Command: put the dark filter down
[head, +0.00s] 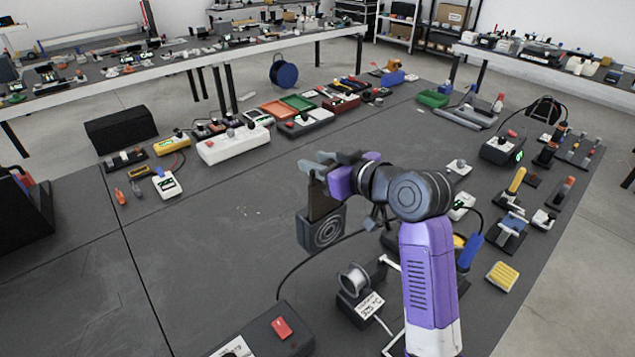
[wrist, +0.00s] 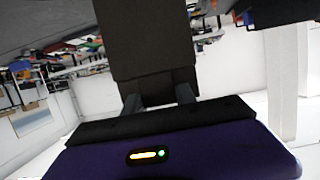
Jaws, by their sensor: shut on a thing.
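The dark filter (head: 321,228) is a dark grey block with a ringed round face and a brown upper part. My gripper (head: 322,178) is shut on its upper part and holds it over the middle of the dark table (head: 215,240). The filter hangs roughly upright; I cannot tell whether its lower edge touches the table. In the wrist view the filter (wrist: 148,45) stands out large and dark between the two fingers (wrist: 158,97).
A solder spool on a stand (head: 355,281) and a box with a red switch (head: 270,330) are near in front. Crowded devices stand at right. The table's left middle is clear.

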